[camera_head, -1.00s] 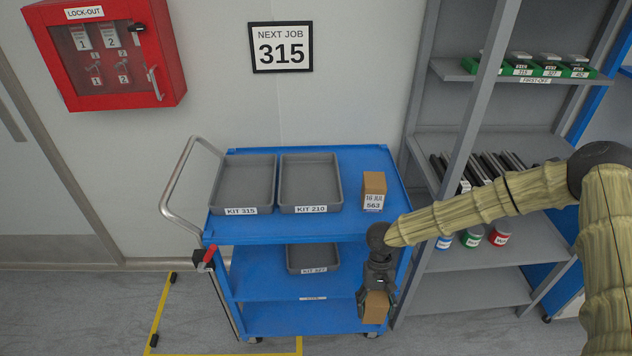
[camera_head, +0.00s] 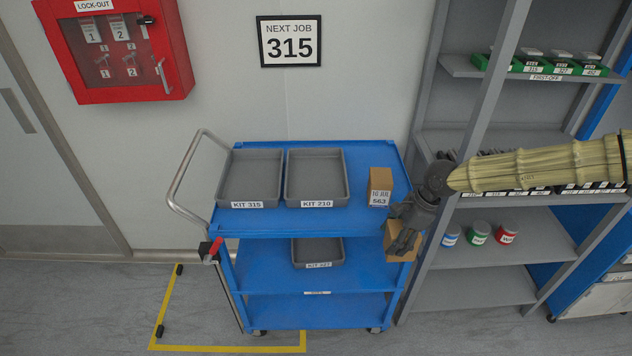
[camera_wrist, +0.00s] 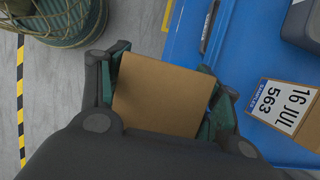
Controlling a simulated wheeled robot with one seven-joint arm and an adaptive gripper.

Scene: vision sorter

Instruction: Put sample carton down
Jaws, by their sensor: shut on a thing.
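The sample carton (camera_wrist: 160,95) is a plain brown box held between the fingers of my gripper (camera_wrist: 168,100) in the wrist view. In the head view my gripper (camera_head: 407,238) is shut on this carton (camera_head: 392,238), at the right front corner of the blue cart (camera_head: 260,222). The carton's label side does not show. A second brown carton (camera_head: 381,180) with a white label reading 16 JUL 563 stands on the cart's top shelf, just behind my gripper. That carton also shows at the right in the wrist view (camera_wrist: 300,117).
Grey trays KIT 315 (camera_head: 233,205) and KIT 210 (camera_head: 290,206) fill the left and middle of the top shelf. A KIT 527 tray (camera_head: 318,265) is on the shelf below. A grey rack (camera_head: 485,90) stands close at the right. The top shelf's front strip is clear.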

